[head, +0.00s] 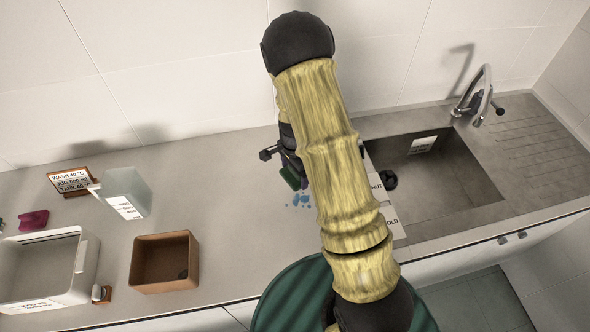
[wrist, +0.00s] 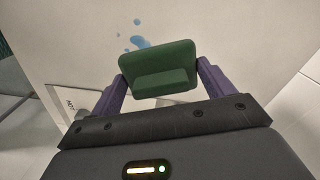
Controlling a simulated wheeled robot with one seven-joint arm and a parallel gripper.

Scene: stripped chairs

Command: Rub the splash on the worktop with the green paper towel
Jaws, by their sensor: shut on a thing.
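My gripper (wrist: 160,90) is shut on the green paper towel (wrist: 160,60), a folded green block held between two purple fingers in the wrist view. In the head view the towel (head: 291,178) shows as a small green patch at the end of my arm, partly hidden by it. The splash (head: 299,200) is a group of blue drops on the grey worktop (head: 225,220), just in front of the towel. The splash also shows in the wrist view (wrist: 139,41), just beyond the towel's upper edge. I cannot tell whether the towel touches the worktop.
A sink (head: 450,185) with a tap (head: 478,95) lies to the right. To the left are a brown box (head: 165,263), a white bin (head: 45,268), a pale jug (head: 127,190), a sign (head: 70,181) and a pink item (head: 34,220). Worktop between box and splash is clear.

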